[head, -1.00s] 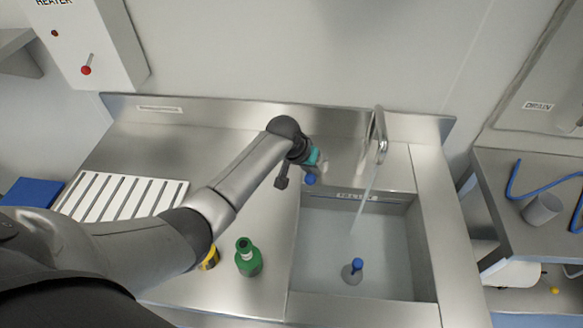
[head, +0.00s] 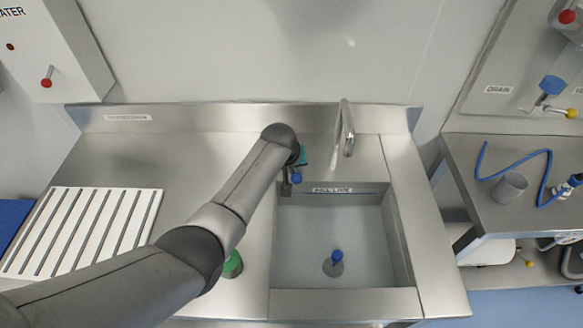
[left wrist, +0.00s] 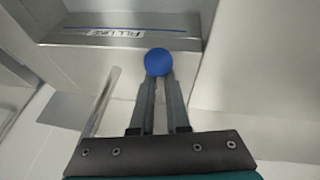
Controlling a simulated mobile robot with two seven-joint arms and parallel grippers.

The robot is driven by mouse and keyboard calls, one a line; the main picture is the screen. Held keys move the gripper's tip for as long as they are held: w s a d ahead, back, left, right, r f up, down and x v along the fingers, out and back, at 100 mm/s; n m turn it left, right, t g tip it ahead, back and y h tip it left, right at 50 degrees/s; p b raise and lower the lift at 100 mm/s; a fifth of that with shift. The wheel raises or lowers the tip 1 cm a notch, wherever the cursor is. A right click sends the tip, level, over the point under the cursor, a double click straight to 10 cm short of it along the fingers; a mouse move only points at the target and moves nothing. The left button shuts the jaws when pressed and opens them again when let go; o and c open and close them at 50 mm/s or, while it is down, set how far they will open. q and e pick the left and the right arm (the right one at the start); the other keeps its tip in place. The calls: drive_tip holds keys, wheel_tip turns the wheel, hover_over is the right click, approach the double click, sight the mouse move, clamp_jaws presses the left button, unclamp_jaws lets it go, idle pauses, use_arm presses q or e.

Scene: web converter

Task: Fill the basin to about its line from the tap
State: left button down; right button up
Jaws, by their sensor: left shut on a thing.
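The steel basin (head: 400,245) is set into the counter, with a fill line label (head: 332,190) high on its far wall. A pale, water-like surface (head: 310,235) lies a little below the label; its exact level is hard to tell. A blue-topped plug (head: 337,256) stands on the basin floor. The tap (head: 345,125) arches over the back edge, with only a short pale bit under its spout and no long stream. My left gripper (head: 290,184) is at the basin's back left corner. In the left wrist view its fingers (left wrist: 158,85) are closed on a blue knob (left wrist: 158,62).
A white slotted drainer (head: 80,230) lies on the left counter. A green bottle (head: 233,264) stands behind my left arm, mostly hidden. The right bench holds a grey cup (head: 509,187) and a blue hose (head: 545,170). A heater box (head: 60,60) hangs at upper left.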

use_arm(q)
drive_tip(key=c, duration=0.9)
unclamp_jaws()
drive_tip(key=shift+s+d+f, duration=0.35)
drive_tip(key=shift+s+f, duration=0.2)
drive_tip(key=shift+s, duration=0.05)
drive_tip(key=shift+w+a+r, duration=0.15)
drive_tip(key=shift+w+r, duration=0.05)
drive_tip(key=shift+r, duration=0.1)
drive_tip(key=shift+r, duration=0.1)
drive_tip(key=shift+r, duration=0.25)
drive_tip(key=shift+p+v, duration=1.7)
drive_tip(key=shift+v, duration=5.55)
